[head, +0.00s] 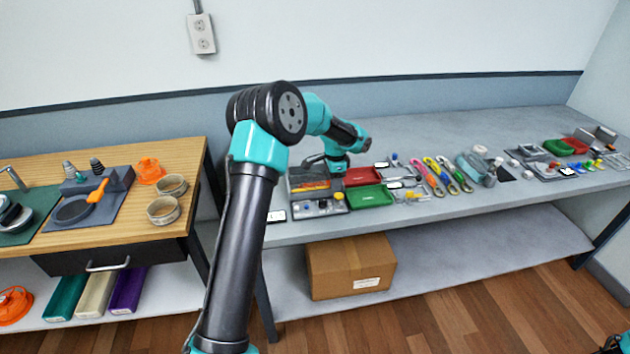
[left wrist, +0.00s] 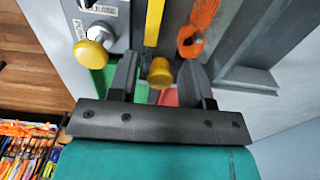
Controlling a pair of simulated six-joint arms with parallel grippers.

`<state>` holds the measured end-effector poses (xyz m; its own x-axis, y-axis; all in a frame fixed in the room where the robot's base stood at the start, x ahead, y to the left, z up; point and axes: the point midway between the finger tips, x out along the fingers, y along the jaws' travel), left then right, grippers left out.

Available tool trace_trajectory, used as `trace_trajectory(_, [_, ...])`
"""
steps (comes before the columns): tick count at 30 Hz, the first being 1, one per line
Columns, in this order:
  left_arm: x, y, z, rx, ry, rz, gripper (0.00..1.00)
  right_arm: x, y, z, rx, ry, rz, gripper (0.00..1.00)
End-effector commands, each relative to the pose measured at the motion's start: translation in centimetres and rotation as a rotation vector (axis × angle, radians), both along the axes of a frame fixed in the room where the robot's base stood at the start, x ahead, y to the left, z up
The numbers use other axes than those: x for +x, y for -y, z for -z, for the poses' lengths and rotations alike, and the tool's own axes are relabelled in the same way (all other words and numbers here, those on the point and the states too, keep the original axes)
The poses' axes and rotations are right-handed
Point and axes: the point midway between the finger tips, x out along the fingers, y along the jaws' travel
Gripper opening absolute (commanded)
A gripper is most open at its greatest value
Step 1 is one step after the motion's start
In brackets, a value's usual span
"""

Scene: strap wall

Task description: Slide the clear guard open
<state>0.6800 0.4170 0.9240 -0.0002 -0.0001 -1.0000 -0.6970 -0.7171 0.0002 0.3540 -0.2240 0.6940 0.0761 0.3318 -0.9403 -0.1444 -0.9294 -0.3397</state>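My left gripper (head: 309,162) is low over the back of a grey panel (head: 318,210) on the grey bench. In the left wrist view the left gripper (left wrist: 160,62) has its two dark fingers apart, one on each side of a yellow knob (left wrist: 160,72). Gaps show between the knob and both fingers. I cannot make out the clear guard for certain in either view. Yellow and orange strips (head: 310,186) lie in the panel below the gripper.
A red tray (head: 362,176) and a green tray (head: 369,196) sit right of the panel. Several coloured-handled tools (head: 440,175) lie farther right. A second yellow knob (left wrist: 91,54) is left of the fingers in the wrist view. A wooden bench (head: 110,220) stands at left.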

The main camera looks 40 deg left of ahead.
Motion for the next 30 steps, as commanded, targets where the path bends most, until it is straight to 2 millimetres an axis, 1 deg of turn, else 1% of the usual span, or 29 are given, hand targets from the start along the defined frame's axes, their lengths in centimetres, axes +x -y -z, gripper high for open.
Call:
trace_trajectory(1, [0.0,0.0,0.0,0.000,0.000,0.000,0.40,0.0,0.0,0.0,0.000,0.000,0.000,0.00])
trace_trajectory(9, [0.0,0.0,0.0,0.000,0.000,0.000,0.14,0.0,0.0,0.0,0.000,0.000,0.000,0.00])
trace_trajectory(17, [0.1,-0.1,0.0,0.001,0.001,0.000,0.13,0.0,0.0,0.0,0.000,0.000,0.000,0.00])
trace_trajectory(30, [1.2,-1.3,-0.1,0.001,0.002,-0.001,0.13,0.0,0.0,0.0,0.000,0.000,0.000,0.00])
